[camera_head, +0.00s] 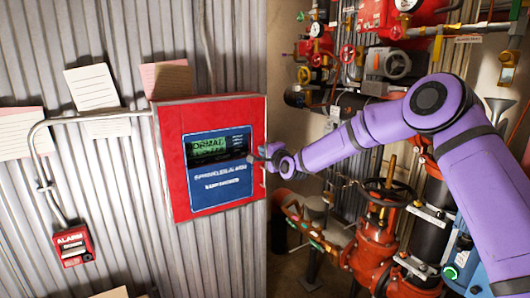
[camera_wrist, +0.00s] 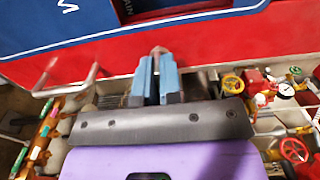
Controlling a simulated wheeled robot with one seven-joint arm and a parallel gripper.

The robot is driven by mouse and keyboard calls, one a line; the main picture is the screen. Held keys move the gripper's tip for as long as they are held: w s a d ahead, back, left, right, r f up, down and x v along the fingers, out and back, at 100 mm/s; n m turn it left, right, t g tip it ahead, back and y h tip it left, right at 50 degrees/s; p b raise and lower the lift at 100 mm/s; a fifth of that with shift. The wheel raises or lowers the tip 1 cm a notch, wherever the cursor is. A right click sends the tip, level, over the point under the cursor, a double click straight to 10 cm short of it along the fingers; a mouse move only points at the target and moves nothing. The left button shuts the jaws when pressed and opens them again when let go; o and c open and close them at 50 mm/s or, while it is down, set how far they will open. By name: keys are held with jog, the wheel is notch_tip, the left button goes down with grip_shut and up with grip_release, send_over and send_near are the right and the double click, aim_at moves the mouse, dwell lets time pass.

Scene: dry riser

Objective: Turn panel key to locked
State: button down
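The red alarm panel (camera_head: 172,165) hangs on the corrugated wall, with a blue face and a lit green display (camera_head: 208,147). My gripper (camera_head: 262,154) is at the panel's right edge in the head view. In the wrist view the two light-blue fingers (camera_wrist: 156,66) are close together, with a narrow gap, and point at the panel's red side (camera_wrist: 220,42). A small pinkish-grey piece (camera_wrist: 158,50), seemingly the panel key, shows between the fingertips. It is blurred, and its turn angle cannot be read. The fingers hide most of it.
Red valves and pipes (camera_head: 375,240) and gauges crowd the recess right of the panel, behind and below my arm. A grey conduit (camera_head: 85,117) runs from the panel to a small red alarm box (camera_head: 73,246). Paper notes (camera_head: 92,88) hang on the wall.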

dwell(0.4)
jog(key=n, duration=0.4)
jog(key=shift+n, duration=0.3)
jog(key=n, duration=0.4)
jog(key=shift+n, duration=0.3)
jog(key=n, duration=0.4)
jog(key=shift+n, duration=2.4)
jog(key=c, duration=1.3)
grip_release()
